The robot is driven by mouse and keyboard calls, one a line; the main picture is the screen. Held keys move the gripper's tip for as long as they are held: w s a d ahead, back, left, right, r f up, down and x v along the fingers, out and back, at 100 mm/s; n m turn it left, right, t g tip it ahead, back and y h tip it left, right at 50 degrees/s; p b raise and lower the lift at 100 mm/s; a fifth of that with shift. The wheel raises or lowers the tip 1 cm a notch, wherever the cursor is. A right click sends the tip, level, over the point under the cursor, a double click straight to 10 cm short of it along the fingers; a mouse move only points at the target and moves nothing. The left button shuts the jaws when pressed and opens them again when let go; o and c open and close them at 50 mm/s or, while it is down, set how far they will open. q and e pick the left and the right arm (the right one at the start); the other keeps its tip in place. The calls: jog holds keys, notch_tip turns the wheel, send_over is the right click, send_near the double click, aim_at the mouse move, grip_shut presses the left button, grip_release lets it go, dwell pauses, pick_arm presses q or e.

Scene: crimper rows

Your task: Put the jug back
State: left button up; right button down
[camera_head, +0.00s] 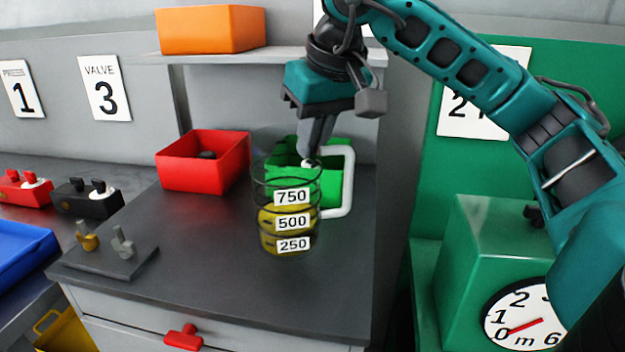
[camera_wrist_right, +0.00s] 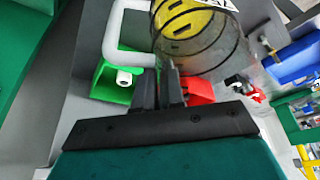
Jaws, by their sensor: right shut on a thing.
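The jug (camera_head: 290,222) is a clear measuring jug with black rings, labels 750, 500 and 250, and yellow contents in its lower part. It is upright over the dark cabinet top (camera_head: 210,270); I cannot tell whether its base touches. Its white handle (camera_head: 347,190) points right. My right gripper (camera_head: 312,152) comes down from above and is shut on the jug at its rim near the handle's top. In the right wrist view the fingers (camera_wrist_right: 171,88) meet the jug (camera_wrist_right: 205,50) beside the white handle (camera_wrist_right: 118,40). My left gripper is not in view.
A green bin (camera_head: 333,188) stands close behind the jug, and a red bin (camera_head: 180,172) to its left. A shelf (camera_head: 270,56) with an orange bin (camera_head: 210,30) is above. A small plate with knobs (camera_head: 105,255) lies front left. A green box with a dial (camera_head: 475,245) is right.

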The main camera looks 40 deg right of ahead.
aim_at(313, 173)
jog(key=shift+w+f, duration=0.1)
jog(key=shift+f, duration=0.65)
notch_tip(313, 173, down, 4)
jog(key=shift+r, duration=0.25)
jog(key=shift+f, duration=0.25)
pick_arm(q)
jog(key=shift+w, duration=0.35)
jog(key=shift+b, duration=0.3)
pick_arm(e)
jog(key=c, duration=1.7)
grip_release()
jog(key=shift+f, duration=0.1)
jog(key=o, duration=0.5)
jog(key=shift+c, duration=0.2)
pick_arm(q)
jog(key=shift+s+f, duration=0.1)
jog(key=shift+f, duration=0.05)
